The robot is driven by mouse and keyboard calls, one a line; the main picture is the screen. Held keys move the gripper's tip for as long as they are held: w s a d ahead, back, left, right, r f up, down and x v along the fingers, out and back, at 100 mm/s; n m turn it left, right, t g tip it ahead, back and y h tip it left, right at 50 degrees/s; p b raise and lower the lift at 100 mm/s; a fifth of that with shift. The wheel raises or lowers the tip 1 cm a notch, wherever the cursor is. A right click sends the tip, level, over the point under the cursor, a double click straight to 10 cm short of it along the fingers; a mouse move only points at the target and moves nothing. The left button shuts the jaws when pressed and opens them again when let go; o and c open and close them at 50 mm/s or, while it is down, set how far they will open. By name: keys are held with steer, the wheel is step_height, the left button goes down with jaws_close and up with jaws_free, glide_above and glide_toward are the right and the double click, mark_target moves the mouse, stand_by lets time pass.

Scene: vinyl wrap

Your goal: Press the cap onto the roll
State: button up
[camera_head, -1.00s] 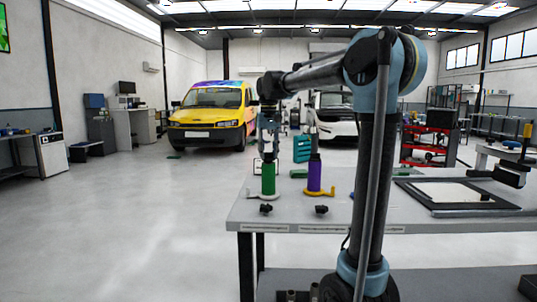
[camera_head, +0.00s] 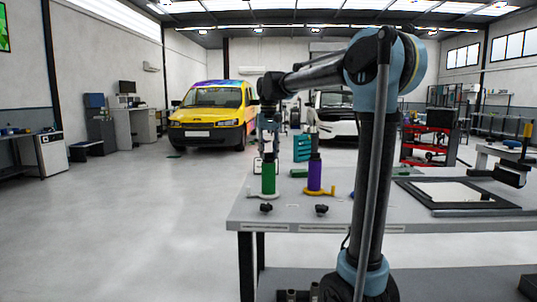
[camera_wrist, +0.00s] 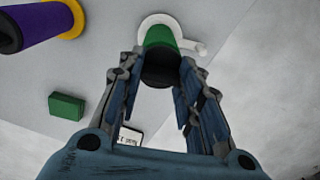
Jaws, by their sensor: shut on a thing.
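A green roll (camera_head: 268,178) stands upright on a white holder (camera_head: 263,195) near the table's left front. In the wrist view, the green roll (camera_wrist: 160,36) shows beyond a black cap (camera_wrist: 160,72) at its near end. My gripper (camera_wrist: 164,68) has its fingers on both sides of the cap and is shut on it. In the head view, my gripper (camera_head: 268,155) points down right over the green roll. The cap lines up with the roll's end; I cannot tell whether it is fully seated.
A purple roll (camera_head: 314,177) with a black top stands on a yellow holder (camera_head: 318,192) to the right. A green block (camera_wrist: 66,106) lies nearby. Two black knobs (camera_head: 266,208) (camera_head: 321,210) sit at the table's front edge. A dark frame (camera_head: 460,210) lies farther right.

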stand_by(0.4)
steer(key=o, duration=0.8)
steer(key=shift+o, duration=0.7)
steer(key=o, duration=0.4)
steer(key=shift+c, duration=0.2)
steer(key=shift+r, duration=3.45)
